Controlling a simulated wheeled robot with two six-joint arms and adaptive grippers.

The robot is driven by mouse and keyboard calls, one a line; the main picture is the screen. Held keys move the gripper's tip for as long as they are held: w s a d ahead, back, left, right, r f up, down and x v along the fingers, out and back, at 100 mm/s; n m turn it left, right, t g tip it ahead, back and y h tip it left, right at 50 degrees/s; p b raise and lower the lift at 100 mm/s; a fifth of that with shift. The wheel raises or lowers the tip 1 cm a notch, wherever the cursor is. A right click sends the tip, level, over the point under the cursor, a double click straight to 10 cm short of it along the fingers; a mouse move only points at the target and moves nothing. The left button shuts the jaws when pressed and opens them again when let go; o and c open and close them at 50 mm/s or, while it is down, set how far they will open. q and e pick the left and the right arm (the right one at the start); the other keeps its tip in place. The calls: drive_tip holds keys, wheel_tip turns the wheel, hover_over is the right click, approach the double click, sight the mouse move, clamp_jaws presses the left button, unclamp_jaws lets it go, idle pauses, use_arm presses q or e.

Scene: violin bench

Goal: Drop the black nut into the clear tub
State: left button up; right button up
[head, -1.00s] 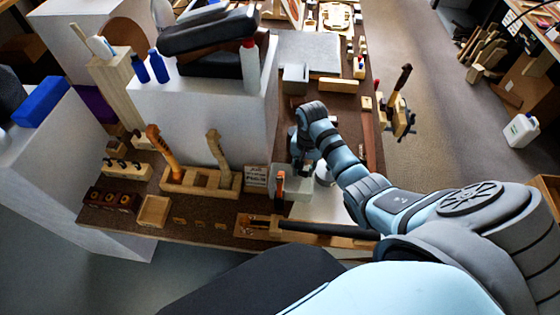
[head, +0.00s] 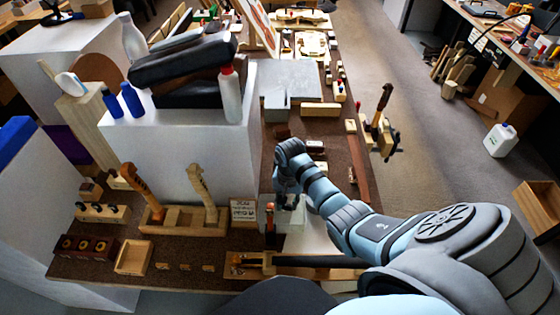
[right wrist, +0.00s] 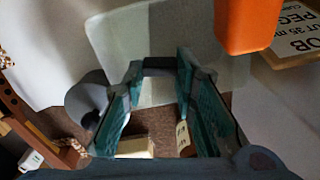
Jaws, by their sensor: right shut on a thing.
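My right gripper (head: 288,197) reaches down over the clear tub (head: 292,222) near the front of the bench. In the right wrist view its teal-padded fingers (right wrist: 158,75) are shut on a small black bar, the black nut (right wrist: 158,63), held across between the fingertips. The pale, see-through tub (right wrist: 120,35) shows below and behind the nut. I cannot tell the exact height of the nut above the tub. In the head view the nut is too small to make out. My left gripper is not in view.
A printed sign (head: 243,211) and a wooden rack (head: 180,226) with upright tools stand to the left. A grey box (head: 275,105) is farther back.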

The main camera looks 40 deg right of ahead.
drive_tip(key=o, duration=0.5)
drive_tip(key=shift+s+r, duration=0.1)
drive_tip(key=shift+r, duration=0.05)
drive_tip(key=o, duration=0.3)
drive_tip(key=shift+s, duration=0.1)
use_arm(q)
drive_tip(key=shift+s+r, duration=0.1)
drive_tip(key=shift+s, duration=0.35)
use_arm(e)
wheel_tip(320, 180, up, 8)
drive_tip(key=shift+f, duration=0.2)
